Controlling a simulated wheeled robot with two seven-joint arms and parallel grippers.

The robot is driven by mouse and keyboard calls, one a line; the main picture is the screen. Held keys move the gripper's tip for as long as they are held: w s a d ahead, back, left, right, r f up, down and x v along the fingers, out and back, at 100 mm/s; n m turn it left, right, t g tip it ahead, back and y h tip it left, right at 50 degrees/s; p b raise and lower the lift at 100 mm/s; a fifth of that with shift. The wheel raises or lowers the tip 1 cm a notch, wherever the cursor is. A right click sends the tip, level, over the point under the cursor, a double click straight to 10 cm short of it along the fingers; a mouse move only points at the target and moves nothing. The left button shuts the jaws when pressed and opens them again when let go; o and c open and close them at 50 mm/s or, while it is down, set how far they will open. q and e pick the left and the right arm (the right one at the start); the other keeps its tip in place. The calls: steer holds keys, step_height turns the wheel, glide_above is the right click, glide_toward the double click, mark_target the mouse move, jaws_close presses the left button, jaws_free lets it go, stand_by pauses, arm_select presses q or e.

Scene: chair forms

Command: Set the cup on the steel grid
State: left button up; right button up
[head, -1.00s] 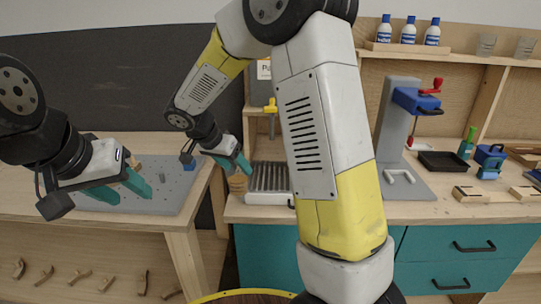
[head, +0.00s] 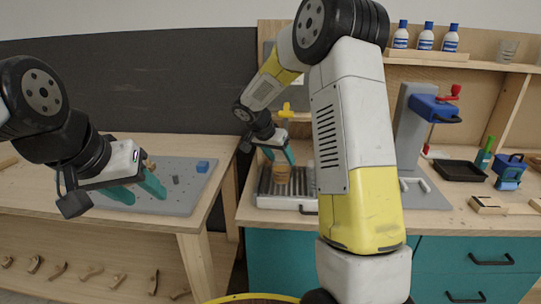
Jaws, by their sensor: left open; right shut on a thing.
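The tan cup (head: 283,174) shows in the head view, upright, in front of the steel grid's back half. My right gripper (head: 278,157) is shut on the cup, with its teal fingers at the cup's upper part. The steel grid (head: 266,188) is a ribbed tray on the workbench, partly hidden on the right by my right arm. I cannot tell whether the cup's base touches the grid or hangs just above it. My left gripper (head: 142,190) is open and empty, over the grey board on the left table.
The grey board (head: 190,190) on the left table carries a blue block (head: 203,166) and small pegs. A yellow-handled tool (head: 286,109) is behind the grid. A blue press (head: 434,108) and black tray (head: 459,170) stand right of my arm. A gap separates the two tables.

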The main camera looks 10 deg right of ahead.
steer(key=o, duration=1)
steer(key=shift+f, duration=0.1)
steer(key=v, duration=1.1)
steer(key=s+r+n+y, duration=0.1)
steer(key=s+n+y, duration=0.1)
steer(key=s, duration=0.7)
steer(key=s+r+n+t+y, duration=0.1)
steer(key=s+r+n+y, duration=0.1)
steer(key=s, duration=0.8)
steer(key=s+r+n+t+y, duration=0.1)
steer(key=s+n+y, duration=0.2)
steer(key=s, duration=0.7)
steer(key=shift+d+r+n, duration=0.1)
steer(key=shift+r+n, duration=0.15)
steer(key=shift+n, duration=0.65)
